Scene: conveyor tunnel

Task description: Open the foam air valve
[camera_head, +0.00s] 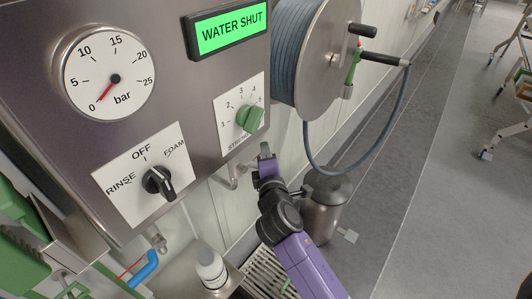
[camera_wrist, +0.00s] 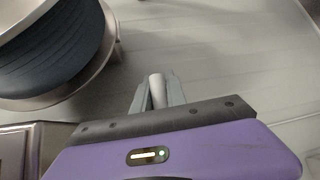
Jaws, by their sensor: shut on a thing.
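My gripper (camera_head: 266,152) is just below the right part of the steel control panel. In the wrist view its two grey fingers are shut on a pale grey rounded piece (camera_wrist: 157,90). It looks like a small handle, but most of it is hidden between the fingers. A metal pipe fitting (camera_head: 232,175) hangs under the panel just left of my gripper. I cannot tell for sure whether the held piece is the foam air valve or which way it is turned. The display (camera_head: 231,30) reads WATER SHUT, and the pressure gauge (camera_head: 109,73) needle is near 0.
A black RINSE/OFF/FOAM selector (camera_head: 158,183) and a green numbered knob (camera_head: 250,119) are on the panel. A hose reel (camera_head: 325,60) is at upper right, with its hose looping down. A steel canister (camera_head: 323,215) stands behind my arm. A white bottle (camera_head: 210,268) is below.

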